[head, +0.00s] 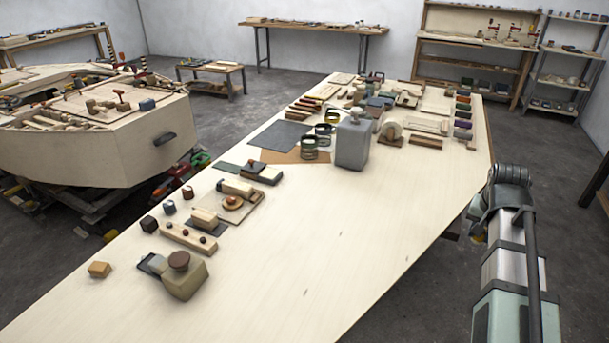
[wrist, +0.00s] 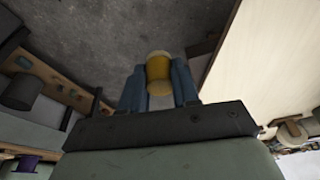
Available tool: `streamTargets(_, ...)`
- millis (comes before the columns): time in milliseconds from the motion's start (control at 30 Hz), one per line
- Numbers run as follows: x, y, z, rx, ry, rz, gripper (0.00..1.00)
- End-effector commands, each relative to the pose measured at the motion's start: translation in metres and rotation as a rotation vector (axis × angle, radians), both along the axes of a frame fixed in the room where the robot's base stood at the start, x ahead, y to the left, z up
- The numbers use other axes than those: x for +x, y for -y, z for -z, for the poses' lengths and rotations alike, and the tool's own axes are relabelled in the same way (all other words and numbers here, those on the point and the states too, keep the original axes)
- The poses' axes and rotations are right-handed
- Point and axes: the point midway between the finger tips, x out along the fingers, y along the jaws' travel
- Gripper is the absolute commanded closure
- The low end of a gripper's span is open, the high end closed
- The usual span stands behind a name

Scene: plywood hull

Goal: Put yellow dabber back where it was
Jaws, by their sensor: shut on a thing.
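In the wrist view my gripper (wrist: 160,88) is shut on the yellow dabber (wrist: 158,69), a short yellow cylinder with a paler end, held between two blue-grey fingers. Grey floor shows behind it, with the pale bench edge to the right. I cannot tell which spot on the bench the dabber came from.
The long plywood bench (head: 290,225) has a clear front right part. A grey can (head: 353,145), dark-banded jars (head: 310,148) and wooden blocks crowd its middle and far end. A khaki container (head: 183,280) stands near the front left. The plywood hull (head: 120,145) is at left.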

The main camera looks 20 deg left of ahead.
Motion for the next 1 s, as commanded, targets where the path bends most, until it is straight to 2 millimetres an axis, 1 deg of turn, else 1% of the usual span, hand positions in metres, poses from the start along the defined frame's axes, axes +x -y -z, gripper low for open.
streamTargets(33,0.007,-0.018,-0.015,0.001,0.004,-0.002,0.94)
streamTargets(100,0.009,-0.038,-0.025,0.001,0.002,-0.014,0.94)
streamTargets(167,0.011,-0.056,-0.031,0.002,0.002,-0.030,0.94)
streamTargets(300,0.013,-0.099,-0.041,0.001,0.002,-0.081,0.94)
streamTargets(367,0.014,-0.118,-0.044,0.001,0.001,-0.106,0.94)
streamTargets(667,0.012,-0.217,-0.051,0.001,0.001,-0.242,0.94)
streamTargets(967,0.003,-0.322,-0.052,0.001,0.001,-0.387,0.94)
streamTargets(1000,0.001,-0.337,-0.052,0.002,0.001,-0.408,0.94)
